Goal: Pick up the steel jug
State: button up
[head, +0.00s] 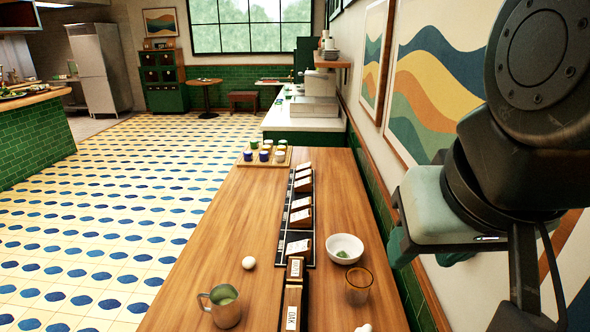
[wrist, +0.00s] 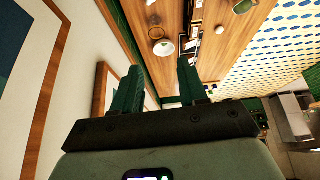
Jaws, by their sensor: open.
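The steel jug (head: 224,312) stands upright on the wooden counter (head: 215,240), near the bottom of the head view. Its handle points left and something green shows inside it. In the wrist view the jug (wrist: 243,6) seems to show at the top edge, partly cut off. My gripper (wrist: 145,80) is open and empty, with its two green fingers apart. In the head view it is at the right, by the wall and well away from the jug; its fingers are only partly visible there.
A white egg-like object (head: 249,262) lies just behind the jug. A black rack (head: 285,235) with several labelled blocks runs along the counter. A white bowl (head: 344,249) and a glass (head: 358,287) stand right of it. A tray (head: 243,160) of cups is farther back.

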jog(key=c, duration=0.3)
